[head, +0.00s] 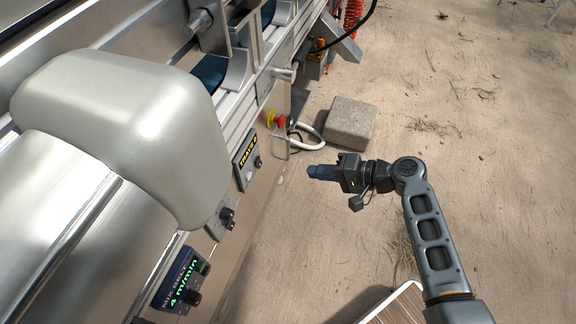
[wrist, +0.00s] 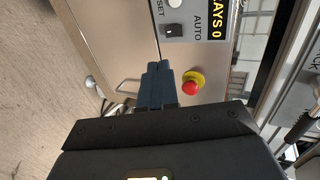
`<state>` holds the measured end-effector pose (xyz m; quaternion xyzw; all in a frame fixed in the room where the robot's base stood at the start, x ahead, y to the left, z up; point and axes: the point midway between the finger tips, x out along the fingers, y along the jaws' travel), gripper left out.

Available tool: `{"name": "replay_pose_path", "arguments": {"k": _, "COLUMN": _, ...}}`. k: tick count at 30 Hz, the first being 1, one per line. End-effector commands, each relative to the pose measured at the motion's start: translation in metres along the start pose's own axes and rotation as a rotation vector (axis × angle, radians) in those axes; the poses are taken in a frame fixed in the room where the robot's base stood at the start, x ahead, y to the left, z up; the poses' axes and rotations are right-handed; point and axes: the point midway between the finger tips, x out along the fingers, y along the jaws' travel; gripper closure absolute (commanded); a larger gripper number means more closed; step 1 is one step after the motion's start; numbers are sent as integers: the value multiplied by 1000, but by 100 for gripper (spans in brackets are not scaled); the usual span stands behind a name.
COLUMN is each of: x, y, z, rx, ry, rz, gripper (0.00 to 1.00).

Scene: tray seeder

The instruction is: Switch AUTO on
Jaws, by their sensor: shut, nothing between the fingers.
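The AUTO switch (wrist: 174,30) is a small black rocker or knob on a light control panel (wrist: 190,12), beside the word AUTO and a yellow-on-black TRAYS display. In the head view the panel (head: 240,172) is on the machine's side, with the dark switch (head: 258,162) near its right edge. My gripper (head: 311,171) is shut and empty, to the right of the panel and apart from it. In the wrist view the closed fingertips (wrist: 158,66) point toward the panel, just below the switch in the picture. The switch's on or off position cannot be told.
A red emergency-stop button on a yellow base (wrist: 191,84) is close beside the fingers in the wrist view. A metal handle (wrist: 128,86) is on the other side. A speed display (head: 182,280) with knobs is lower on the machine. A concrete block (head: 350,123) lies on sandy ground.

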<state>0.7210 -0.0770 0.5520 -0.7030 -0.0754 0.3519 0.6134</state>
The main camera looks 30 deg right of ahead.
Motion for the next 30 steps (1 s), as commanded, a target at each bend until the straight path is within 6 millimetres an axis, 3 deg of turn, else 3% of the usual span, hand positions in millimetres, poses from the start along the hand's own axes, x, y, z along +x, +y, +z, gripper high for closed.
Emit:
{"name": "replay_pose_path", "arguments": {"k": 18, "x": 108, "y": -2, "z": 0, "rx": -2, "ry": -2, "rz": 0, "gripper": 100}}
{"name": "replay_pose_path", "arguments": {"k": 24, "x": 128, "y": -9, "z": 0, "rx": -1, "ry": -2, "rz": 1, "gripper": 100}}
{"name": "replay_pose_path", "arguments": {"k": 30, "x": 134, "y": -12, "z": 0, "rx": -1, "ry": -1, "rz": 0, "gripper": 100}}
